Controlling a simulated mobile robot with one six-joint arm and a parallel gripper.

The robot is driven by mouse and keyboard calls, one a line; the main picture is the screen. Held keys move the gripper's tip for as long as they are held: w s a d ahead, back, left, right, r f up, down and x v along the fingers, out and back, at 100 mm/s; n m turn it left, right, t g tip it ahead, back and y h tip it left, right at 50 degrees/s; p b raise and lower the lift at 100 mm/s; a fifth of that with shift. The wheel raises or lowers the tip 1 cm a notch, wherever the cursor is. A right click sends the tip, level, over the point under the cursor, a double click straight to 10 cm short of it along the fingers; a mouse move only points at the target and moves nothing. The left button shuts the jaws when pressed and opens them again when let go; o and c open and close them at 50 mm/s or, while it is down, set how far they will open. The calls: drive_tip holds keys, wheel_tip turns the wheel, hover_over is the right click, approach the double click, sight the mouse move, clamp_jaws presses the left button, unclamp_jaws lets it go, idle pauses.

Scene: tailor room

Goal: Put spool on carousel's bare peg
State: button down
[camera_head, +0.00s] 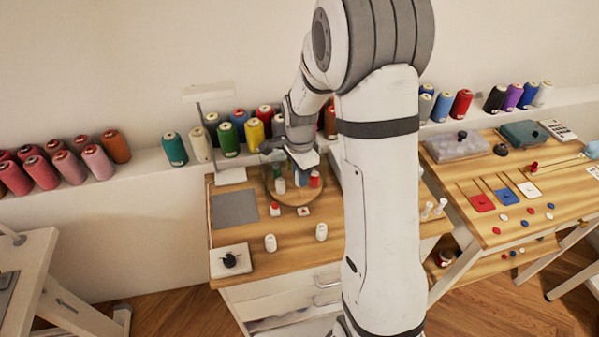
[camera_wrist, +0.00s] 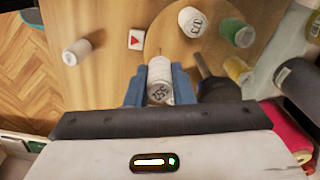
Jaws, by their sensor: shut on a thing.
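My gripper (camera_wrist: 160,84) is shut on a white spool (camera_wrist: 160,92) with a printed number on its end, between its blue fingers in the wrist view. It is over the edge of the round wooden carousel (camera_wrist: 222,10). The carousel (camera_head: 288,197) also shows in the head view, partly hidden by my arm. A white spool (camera_wrist: 192,22), a green spool (camera_wrist: 237,32) and a yellow spool (camera_wrist: 238,70) are around it.
A grey mat (camera_head: 234,208) and a black-knobbed plate (camera_head: 230,260) are at left. Thread cones (camera_head: 228,140) line the shelf behind.

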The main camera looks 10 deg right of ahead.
drive_tip(key=shift+f+b, duration=1.4)
drive_tip(key=shift+f, duration=0.5)
